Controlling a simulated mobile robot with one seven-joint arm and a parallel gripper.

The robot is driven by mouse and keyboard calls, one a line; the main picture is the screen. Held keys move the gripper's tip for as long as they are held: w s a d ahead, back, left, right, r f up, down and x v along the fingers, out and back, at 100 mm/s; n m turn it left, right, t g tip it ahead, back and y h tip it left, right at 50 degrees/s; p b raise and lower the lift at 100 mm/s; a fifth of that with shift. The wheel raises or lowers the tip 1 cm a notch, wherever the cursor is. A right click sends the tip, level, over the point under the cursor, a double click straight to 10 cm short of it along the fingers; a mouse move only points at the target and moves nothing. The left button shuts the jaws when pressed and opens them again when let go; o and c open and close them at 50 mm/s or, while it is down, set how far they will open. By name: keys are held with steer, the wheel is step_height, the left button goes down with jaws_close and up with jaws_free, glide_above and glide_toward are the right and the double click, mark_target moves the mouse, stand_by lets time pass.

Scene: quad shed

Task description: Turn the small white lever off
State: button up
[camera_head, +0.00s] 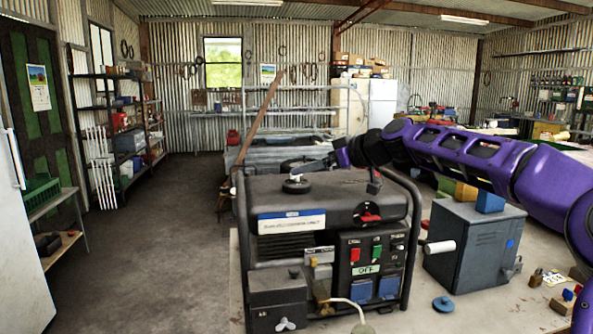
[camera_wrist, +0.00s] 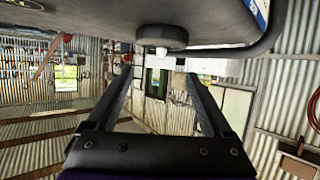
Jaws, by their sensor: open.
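In the wrist view the cap (camera_wrist: 162,38) hangs from the top of the upside-down picture, and the white lever (camera_wrist: 162,50) shows between the finger lines. My gripper (camera_head: 298,165) reaches in from the right, just above the cap. Its two fingers (camera_wrist: 158,70) are apart and hold nothing. The lever's exact setting cannot be told.
The generator's front panel has a red switch (camera_head: 355,254), a green switch (camera_head: 377,251) and blue socket covers (camera_head: 362,291). A grey metal box (camera_head: 470,245) stands to the right. Shelves (camera_head: 120,135) line the left wall. The floor (camera_head: 165,240) left of the generator is clear.

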steer(key=shift+x, duration=2.55)
jaws_close()
